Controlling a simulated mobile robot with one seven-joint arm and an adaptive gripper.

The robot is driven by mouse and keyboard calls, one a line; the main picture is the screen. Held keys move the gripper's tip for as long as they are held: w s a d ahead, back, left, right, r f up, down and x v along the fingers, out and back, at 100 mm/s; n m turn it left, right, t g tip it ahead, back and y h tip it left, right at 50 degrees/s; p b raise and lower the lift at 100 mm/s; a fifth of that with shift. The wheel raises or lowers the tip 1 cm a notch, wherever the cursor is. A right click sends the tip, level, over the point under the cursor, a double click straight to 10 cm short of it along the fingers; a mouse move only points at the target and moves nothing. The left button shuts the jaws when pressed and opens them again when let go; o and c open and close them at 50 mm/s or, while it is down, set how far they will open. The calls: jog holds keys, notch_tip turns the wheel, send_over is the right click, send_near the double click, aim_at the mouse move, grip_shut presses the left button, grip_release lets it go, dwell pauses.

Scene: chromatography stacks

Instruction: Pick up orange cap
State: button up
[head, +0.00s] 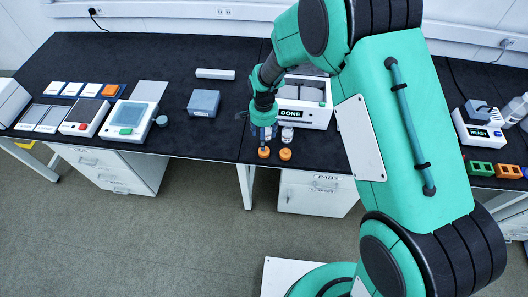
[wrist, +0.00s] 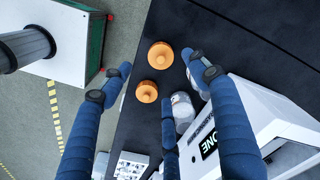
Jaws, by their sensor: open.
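Two orange caps lie side by side on the black bench near its front edge. In the head view one is at the left (head: 264,152) and one at the right (head: 285,154). In the wrist view they appear as a larger cap (wrist: 160,55) and a smaller one (wrist: 147,91). My gripper (wrist: 155,75) is open and empty, its blue fingers spread on both sides of the caps in that view. In the head view my gripper (head: 264,128) hangs just behind the left cap. The height gap cannot be told.
A clear jar (head: 287,134) stands behind the right cap; a clear jar (wrist: 184,110) shows close to my fingers. A white machine marked DONE (head: 312,112) stands behind. A grey block (head: 203,103) is to the left. Bench between block and caps is clear.

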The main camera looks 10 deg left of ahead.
jog(key=shift+f+b, duration=0.3)
jog(key=shift+f, duration=2.15)
jog(key=shift+f, duration=0.1)
jog(key=shift+f+b, duration=0.6)
jog(key=shift+f, duration=1.85)
jog(key=shift+s, duration=0.1)
jog(key=c, duration=0.9)
